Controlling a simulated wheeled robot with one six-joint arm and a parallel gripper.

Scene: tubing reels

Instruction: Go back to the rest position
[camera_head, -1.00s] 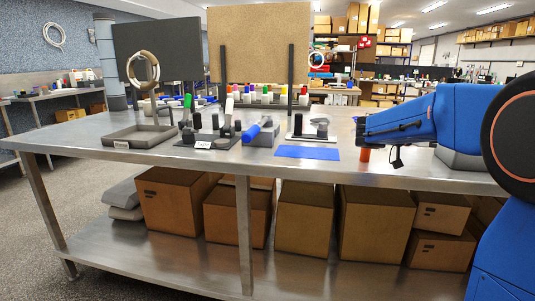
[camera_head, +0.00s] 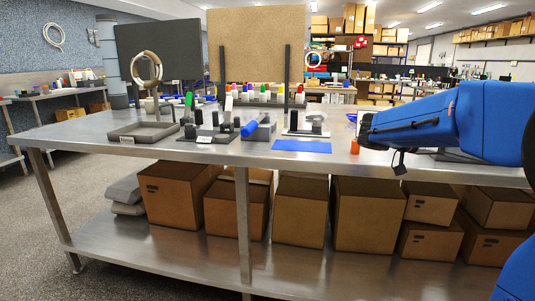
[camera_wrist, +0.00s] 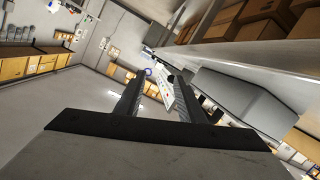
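My gripper (camera_wrist: 159,76) shows in the wrist view with its two dark fingers apart. I see nothing held between them; a pale strip behind them looks like background. In the head view my blue arm reaches in from the right over the table's right part, and the fingers cannot be made out there. The steel table (camera_head: 100,126) holds a grey tray (camera_head: 143,133), a ring of tubing (camera_head: 146,68) on a stand, a dark fixture with posts (camera_head: 207,133), a blue-handled tool (camera_head: 250,128) and a blue mat (camera_head: 301,146).
An orange piece (camera_head: 355,147) stands on the table just below my arm. Cardboard boxes (camera_head: 299,211) fill the lower shelf. Open floor lies at the left.

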